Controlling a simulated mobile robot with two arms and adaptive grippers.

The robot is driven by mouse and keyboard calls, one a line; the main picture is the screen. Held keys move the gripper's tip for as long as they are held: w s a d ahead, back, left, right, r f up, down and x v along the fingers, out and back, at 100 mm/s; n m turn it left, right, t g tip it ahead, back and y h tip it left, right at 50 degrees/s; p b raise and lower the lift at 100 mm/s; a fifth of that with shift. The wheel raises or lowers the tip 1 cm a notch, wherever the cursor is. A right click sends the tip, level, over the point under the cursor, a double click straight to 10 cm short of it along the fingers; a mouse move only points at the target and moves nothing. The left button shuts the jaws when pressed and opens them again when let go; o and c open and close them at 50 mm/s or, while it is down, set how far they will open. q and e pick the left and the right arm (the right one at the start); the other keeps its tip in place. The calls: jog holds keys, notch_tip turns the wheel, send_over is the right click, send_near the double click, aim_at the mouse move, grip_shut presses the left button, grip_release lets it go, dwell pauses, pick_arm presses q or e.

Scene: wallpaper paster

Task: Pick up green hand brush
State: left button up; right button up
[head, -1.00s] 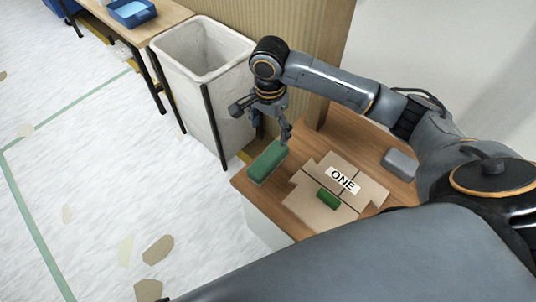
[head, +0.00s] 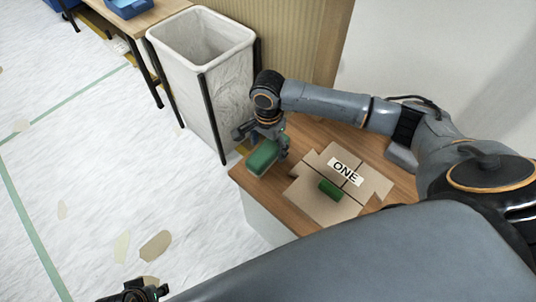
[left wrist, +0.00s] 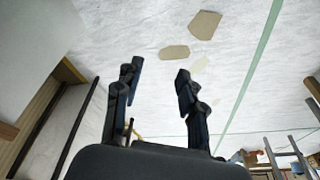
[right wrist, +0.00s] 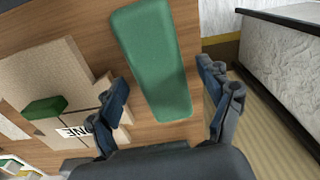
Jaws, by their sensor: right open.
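The green hand brush (head: 262,158), a long rounded green block, lies on the wooden table (head: 275,205) near its left corner. In the right wrist view the brush (right wrist: 155,60) shows between the two fingers. My right gripper (head: 263,140) is open just over it, one finger on each side; I cannot tell whether they touch it. My left gripper (head: 136,293) is at the bottom edge of the head view, away from the table. In the left wrist view its fingers (left wrist: 160,72) are apart with nothing between them, over the floor.
A flattened cardboard box (head: 315,202) marked ONE lies on the table with a small green object (head: 329,188) on it. A white bin (head: 195,75) stands beyond the table's left corner. A grey block (head: 400,157) is partly hidden by my right arm. Open floor lies left.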

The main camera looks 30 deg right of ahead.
aim_at(268, 148)
jog(key=shift+f, duration=0.7)
pick_arm(q)
jog(key=shift+r, duration=0.9)
pick_arm(e)
jog(key=c, duration=1.3)
jog(key=shift+c, duration=0.2)
jog(key=shift+r, duration=0.2)
jog(key=shift+r, duration=0.25)
notch_tip(268, 148, up, 8)
jog(key=p, duration=0.2)
jog(key=shift+p, duration=0.4)
pick_arm(q)
notch_tip(268, 148, down, 11)
jog(key=s, duration=0.1)
jog(key=shift+s, duration=0.35)
pick_arm(e)
jog(key=shift+r, duration=0.6)
